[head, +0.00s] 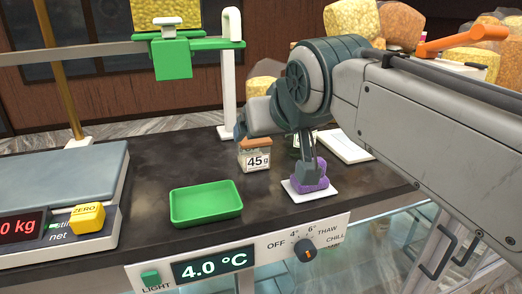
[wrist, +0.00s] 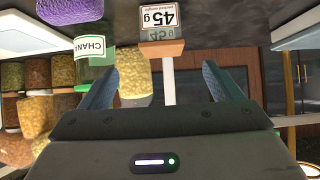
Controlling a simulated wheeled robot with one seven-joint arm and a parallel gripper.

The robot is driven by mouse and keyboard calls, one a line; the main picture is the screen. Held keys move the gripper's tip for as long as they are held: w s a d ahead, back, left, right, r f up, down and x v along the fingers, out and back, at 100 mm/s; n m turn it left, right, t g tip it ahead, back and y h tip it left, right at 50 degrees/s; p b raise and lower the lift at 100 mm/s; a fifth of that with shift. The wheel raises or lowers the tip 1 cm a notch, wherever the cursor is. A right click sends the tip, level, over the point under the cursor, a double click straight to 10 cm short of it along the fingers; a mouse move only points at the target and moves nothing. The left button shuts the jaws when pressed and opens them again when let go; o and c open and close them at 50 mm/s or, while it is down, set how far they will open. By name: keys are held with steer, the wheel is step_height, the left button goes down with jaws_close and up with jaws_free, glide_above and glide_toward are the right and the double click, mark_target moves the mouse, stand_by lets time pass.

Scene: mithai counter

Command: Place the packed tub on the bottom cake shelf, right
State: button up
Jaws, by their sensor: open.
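The packed tub (head: 255,156) is a small clear tub with a brown lid and a white "45 g" label. It stands upright on the dark counter, just behind the green tray. In the upside-down wrist view the tub (wrist: 160,20) is at the top centre, beyond my fingertips. My gripper (wrist: 160,84) is open, with nothing between its fingers. In the head view it is above the counter close to the tub, partly hidden by my own wrist. I cannot tell which part is the bottom cake shelf; glass shelving (head: 385,232) shows below the counter at the right.
A green tray (head: 205,203) is in front of the tub. A purple item (head: 310,182) on a white square lies to its right. A jar with a green lid (wrist: 97,48) stands close by. A scale (head: 60,185) is at left, and a green stand (head: 172,58) behind.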

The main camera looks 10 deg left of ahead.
mark_target(258, 142)
steer(key=p+x, duration=0.1)
steer(key=x, duration=0.6)
steer(key=shift+w+a+f, duration=0.15)
steer(key=shift+w+f, duration=0.05)
steer(key=shift+w, duration=0.05)
steer(key=shift+r+p+x, duration=0.2)
steer(key=shift+p+x, duration=0.6)
steer(key=shift+x, duration=1.85)
steer(key=shift+a, duration=0.2)
steer(key=c, duration=1.1)
steer(key=shift+c, duration=0.2)
steer(key=shift+r, duration=0.15)
